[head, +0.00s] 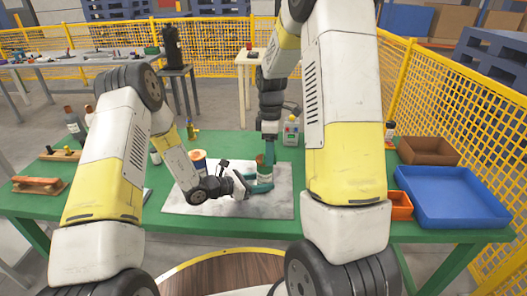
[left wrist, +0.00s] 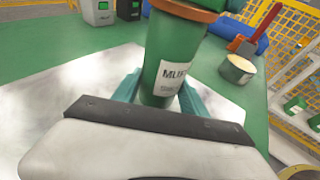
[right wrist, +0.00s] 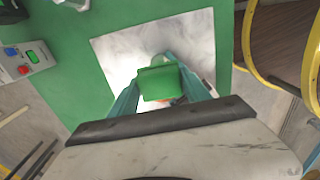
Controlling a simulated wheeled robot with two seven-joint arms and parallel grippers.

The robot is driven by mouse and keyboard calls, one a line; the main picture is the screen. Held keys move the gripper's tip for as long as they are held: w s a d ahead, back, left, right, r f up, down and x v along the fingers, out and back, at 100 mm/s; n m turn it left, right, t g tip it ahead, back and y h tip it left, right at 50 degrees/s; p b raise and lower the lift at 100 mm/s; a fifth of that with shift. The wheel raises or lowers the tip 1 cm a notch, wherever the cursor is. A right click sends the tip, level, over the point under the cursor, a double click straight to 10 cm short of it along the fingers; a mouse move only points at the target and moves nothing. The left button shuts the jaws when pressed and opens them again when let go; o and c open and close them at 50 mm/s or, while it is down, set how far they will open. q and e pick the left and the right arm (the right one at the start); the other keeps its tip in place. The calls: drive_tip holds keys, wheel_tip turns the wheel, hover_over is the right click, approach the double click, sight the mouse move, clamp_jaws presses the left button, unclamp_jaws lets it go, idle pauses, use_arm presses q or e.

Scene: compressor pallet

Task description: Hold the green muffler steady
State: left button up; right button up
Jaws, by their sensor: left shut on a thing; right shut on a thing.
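The green muffler (head: 262,171) stands roughly upright above the grey-white sheet on the green table. In the left wrist view it (left wrist: 165,65) shows a white label with black letters and an orange-brown rim near its top. My left gripper (head: 260,186) is shut on its body from the side, low down. My right gripper (head: 268,152) comes from above and is shut on a green upper part, seen in the right wrist view (right wrist: 158,84). I cannot tell whether that part is separate from the muffler. The fingers hide some of the body.
The grey-white sheet (head: 180,203) lies on the green table (head: 340,155). A small instrument (head: 291,131) stands behind. A blue tray (head: 450,195), a brown tray (head: 428,150) and an orange bin (head: 400,206) are at right. Bottles (head: 74,125) and a wooden piece (head: 40,186) are at left.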

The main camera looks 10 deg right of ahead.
sight(259, 158)
drive_tip(key=shift+d+r, duration=0.15)
drive_tip(key=shift+r, duration=3.95)
drive_tip(key=shift+f, duration=0.25)
drive_tip(key=shift+s+f, duration=0.1)
drive_tip(key=shift+f, duration=3.55)
drive_tip(key=shift+a+f, duration=0.2)
drive_tip(key=shift+a, duration=0.05)
drive_tip(key=shift+c, duration=0.8)
drive_tip(key=shift+w+a, duration=0.3)
drive_tip(key=shift+a, duration=0.1)
drive_tip(key=shift+c, duration=0.6)
drive_tip(key=shift+w+a+f, duration=0.1)
drive_tip(key=shift+w+a, duration=0.15)
drive_tip(key=shift+a, duration=0.35)
drive_tip(key=shift+w+a, duration=0.2)
drive_tip(key=shift+a, duration=0.4)
drive_tip(key=shift+s+d, duration=0.25)
drive_tip(key=shift+d, duration=0.35)
drive_tip(key=shift+s+d, duration=0.2)
drive_tip(key=shift+d, duration=0.45)
drive_tip(key=shift+s+d, duration=0.25)
drive_tip(key=shift+d, duration=0.35)
drive_tip(key=shift+r, duration=4.1)
